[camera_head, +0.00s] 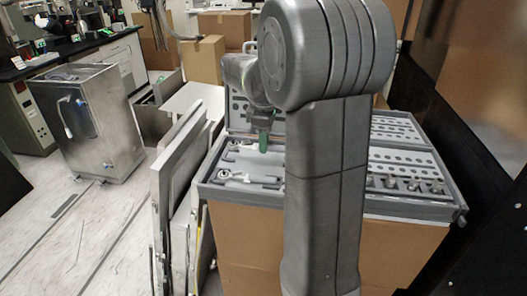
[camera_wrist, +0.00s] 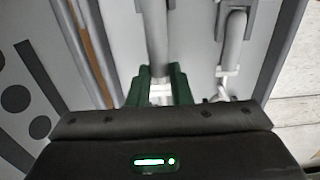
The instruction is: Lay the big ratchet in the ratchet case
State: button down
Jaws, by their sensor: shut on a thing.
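The ratchet case (camera_head: 330,203) lies open on a cardboard box, and my arm hides its middle. My gripper (camera_head: 263,142) is over the left part of the case, its green fingers pointing down. In the wrist view my gripper (camera_wrist: 160,88) is shut on a grey-handled tool that looks like the big ratchet (camera_wrist: 156,40). Its handle runs away between the fingers; its ends are not clear. A second, grey-handled ratchet (camera_wrist: 233,45) lies in the case to its right, apart from the fingers. I cannot tell whether the held tool touches the case floor.
Several sockets (camera_head: 413,184) stand in the right part of the case. Flat panels (camera_head: 170,180) lean close to its left side. Cardboard boxes (camera_head: 203,58) stand behind. A metal cabinet (camera_head: 92,120) stands farther left, with open floor (camera_head: 60,235) in front.

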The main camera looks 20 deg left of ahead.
jog(key=shift+f, duration=1.65)
jog(key=shift+f, duration=0.15)
jog(key=c, duration=1.3)
grip_release()
notch_tip(320, 180, up, 12)
jog(key=shift+r, duration=0.2)
